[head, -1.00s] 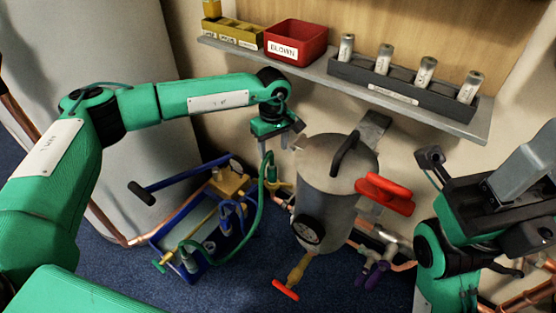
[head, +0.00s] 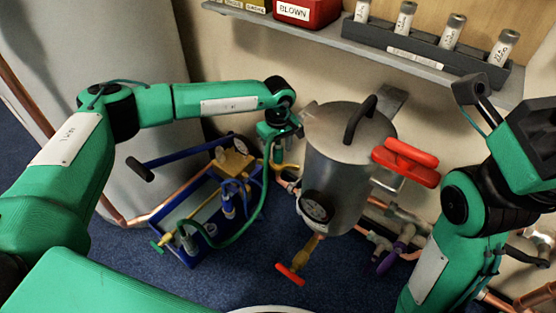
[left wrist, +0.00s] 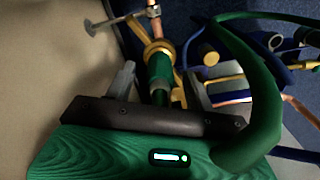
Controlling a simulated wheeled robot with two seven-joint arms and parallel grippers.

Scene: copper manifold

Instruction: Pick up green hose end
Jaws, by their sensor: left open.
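The green hose (head: 262,195) rises from the blue tool tray in a loop toward my left gripper (head: 284,140). In the left wrist view the green hose end (left wrist: 160,68) points into the space between the two open fingers of the gripper (left wrist: 161,84), with a brass collar (left wrist: 157,48) beyond it. Gaps show between the hose end and the fingers, and the jaws are not closed on it. The hose's loop (left wrist: 258,90) passes close on the right of the gripper. In the head view the gripper hides most of the hose end. My right gripper (head: 478,92) is at the right, its jaws unclear.
A steel pot (head: 345,165) with a gauge and red handle stands just right of my left gripper. The blue tray (head: 195,262) with fittings sits on the carpet. A shelf (head: 330,42) with a red bin (head: 308,12) and labelled cylinders is above. Copper pipes run low right.

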